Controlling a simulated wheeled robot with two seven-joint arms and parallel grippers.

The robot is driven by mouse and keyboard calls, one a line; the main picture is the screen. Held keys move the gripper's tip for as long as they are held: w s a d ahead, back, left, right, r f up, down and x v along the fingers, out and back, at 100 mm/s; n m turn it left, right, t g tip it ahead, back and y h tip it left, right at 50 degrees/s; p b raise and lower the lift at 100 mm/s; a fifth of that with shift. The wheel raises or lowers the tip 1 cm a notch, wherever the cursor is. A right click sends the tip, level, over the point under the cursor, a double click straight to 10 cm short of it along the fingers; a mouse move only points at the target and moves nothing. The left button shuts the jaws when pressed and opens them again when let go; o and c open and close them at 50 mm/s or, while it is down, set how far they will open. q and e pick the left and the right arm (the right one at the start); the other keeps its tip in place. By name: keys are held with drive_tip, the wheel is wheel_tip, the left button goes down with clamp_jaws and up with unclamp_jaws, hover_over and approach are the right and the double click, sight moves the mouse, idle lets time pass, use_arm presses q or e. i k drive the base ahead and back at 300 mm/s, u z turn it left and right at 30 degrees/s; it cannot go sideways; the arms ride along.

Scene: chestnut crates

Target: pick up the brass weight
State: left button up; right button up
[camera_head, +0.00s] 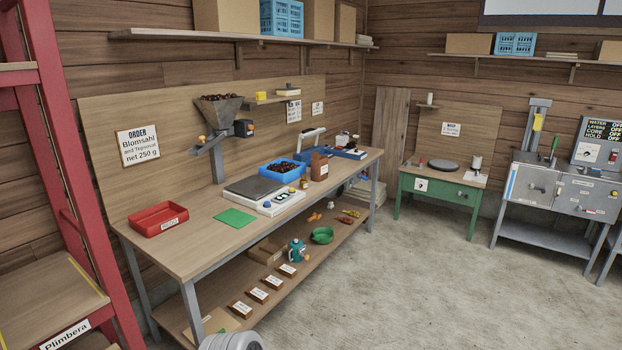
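A small brass-coloured object (304,183) stands on the long workbench (185,238), just right of the scale and in front of the blue crate. It looks like the brass weight, but it is too small to be certain. The scale (262,196) has a dark plate and a lit display at its front right. Neither of my grippers is in view.
A blue crate of chestnuts (267,175), a brown bag (319,167), a red tray (158,219) and a green sheet (234,217) share the bench. A hopper (218,110) rises behind. A red rack (75,160) stands left. The concrete floor (400,290) in front is clear.

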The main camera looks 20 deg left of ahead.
sight(303, 183)
drive_tip(key=i, duration=1.6)
drive_tip(key=u, duration=0.55)
drive_tip(key=k, duration=0.6)
drive_tip(key=z, duration=0.85)
drive_tip(key=i, duration=1.15)
drive_tip(key=u, duration=0.35)
drive_tip(key=i, duration=1.65)
drive_tip(key=u, duration=1)
